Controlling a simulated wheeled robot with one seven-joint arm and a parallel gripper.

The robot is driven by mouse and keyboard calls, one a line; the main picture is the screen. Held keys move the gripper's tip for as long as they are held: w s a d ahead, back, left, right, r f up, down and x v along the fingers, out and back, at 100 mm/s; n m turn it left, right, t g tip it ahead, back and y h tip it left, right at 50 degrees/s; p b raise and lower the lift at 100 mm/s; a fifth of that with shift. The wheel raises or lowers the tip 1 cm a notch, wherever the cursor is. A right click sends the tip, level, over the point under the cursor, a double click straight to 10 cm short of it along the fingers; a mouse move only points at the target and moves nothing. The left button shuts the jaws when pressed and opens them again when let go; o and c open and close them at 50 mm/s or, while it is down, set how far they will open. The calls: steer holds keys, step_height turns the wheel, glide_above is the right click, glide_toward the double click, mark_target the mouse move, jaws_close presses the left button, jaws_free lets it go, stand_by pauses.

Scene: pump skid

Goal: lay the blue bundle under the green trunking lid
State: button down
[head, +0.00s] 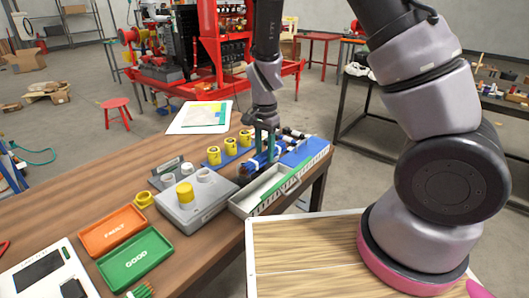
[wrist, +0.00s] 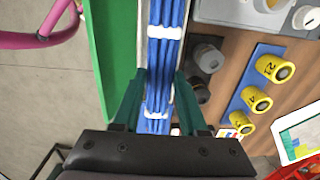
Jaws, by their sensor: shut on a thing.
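My gripper (head: 264,143) is shut on the blue bundle (head: 256,163), over the far side of the trunking at the table's right end. In the wrist view the bundle (wrist: 165,45) is several blue cables with white ties, running lengthwise between the two fingers (wrist: 158,85). The open pale trunking (head: 240,205) shows an empty stretch in front of the bundle. The green lid (wrist: 107,60) stands along the left of the bundle in the wrist view; only a thin green strip of it shows in the head view. I cannot tell whether the bundle touches the trunking floor.
A grey box with knobs (head: 195,208) stands left of the trunking. Yellow numbered cylinders (head: 230,146) stand on a blue strip behind it. Orange (head: 113,229) and green (head: 136,262) trays lie at the left. A blue part (head: 303,152) is at the trunking's far end.

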steer(key=shift+f, duration=4.2)
steer(key=shift+f, duration=2.4)
steer(key=shift+c, duration=1.8)
jaws_free()
step_height(320, 180, up, 11)
steer(key=shift+f, duration=0.1)
